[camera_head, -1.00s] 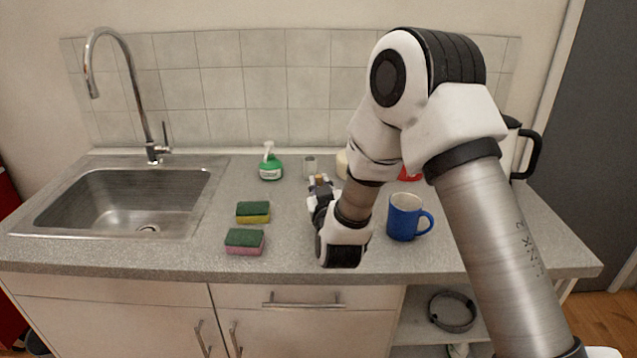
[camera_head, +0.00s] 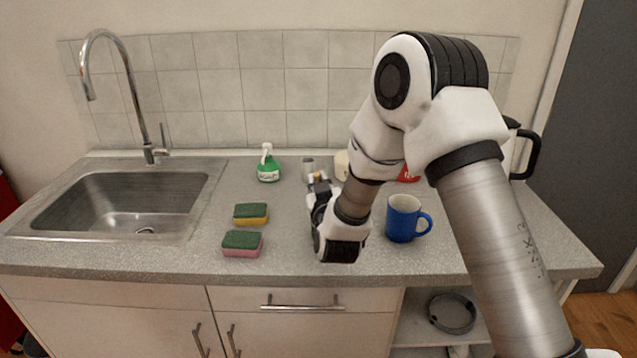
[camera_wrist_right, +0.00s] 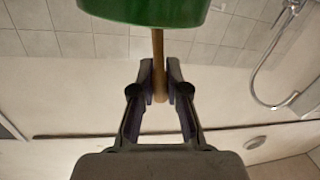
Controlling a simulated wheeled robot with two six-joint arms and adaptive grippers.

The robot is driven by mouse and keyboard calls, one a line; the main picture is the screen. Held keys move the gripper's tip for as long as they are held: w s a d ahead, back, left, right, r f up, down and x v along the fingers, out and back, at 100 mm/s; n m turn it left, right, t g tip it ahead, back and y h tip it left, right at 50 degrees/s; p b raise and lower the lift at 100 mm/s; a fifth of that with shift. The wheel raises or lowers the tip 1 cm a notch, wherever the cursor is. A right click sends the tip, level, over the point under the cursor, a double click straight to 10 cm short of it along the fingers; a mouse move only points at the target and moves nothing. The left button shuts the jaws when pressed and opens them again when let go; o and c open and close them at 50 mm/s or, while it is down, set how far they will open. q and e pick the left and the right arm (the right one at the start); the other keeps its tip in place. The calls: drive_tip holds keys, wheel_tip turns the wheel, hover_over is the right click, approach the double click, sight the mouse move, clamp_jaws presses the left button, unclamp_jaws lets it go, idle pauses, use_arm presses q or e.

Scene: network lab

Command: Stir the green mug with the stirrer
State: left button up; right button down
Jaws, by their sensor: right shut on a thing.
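My right gripper (camera_head: 318,188) is over the middle of the counter, and its wrist hides most of what is below it. In the right wrist view the gripper (camera_wrist_right: 160,92) is shut on the stirrer (camera_wrist_right: 159,62), a thin wooden stick. The green mug (camera_wrist_right: 145,10) is cut off by the top edge there. The stirrer runs behind the mug's edge, so its far end is hidden; I cannot tell whether it touches the mug. In the head view only a sliver of the green mug (camera_head: 312,236) shows beside my wrist. My left gripper is not in view.
A blue mug (camera_head: 404,220) stands just right of my wrist. Two sponges (camera_head: 251,214) (camera_head: 242,243) lie to the left, before the sink (camera_head: 125,205). The counter between sponges and wrist is clear.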

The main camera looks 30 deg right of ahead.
wheel_tip(320, 180, up, 3)
drive_tip(key=shift+f+p, duration=0.2)
drive_tip(key=shift+p, duration=0.65)
wheel_tip(320, 180, up, 7)
drive_tip(key=a+p, duration=0.1)
drive_tip(key=p, duration=0.3)
drive_tip(key=shift+w+a+p, duration=0.25)
drive_tip(key=shift+w+p, duration=0.05)
drive_tip(key=shift+w, duration=0.05)
drive_tip(key=shift+w+f, duration=0.1)
drive_tip(key=shift+f, duration=0.05)
wheel_tip(320, 180, up, 5)
drive_tip(key=p, duration=0.3)
drive_tip(key=shift+d, duration=0.1)
idle(0.4)
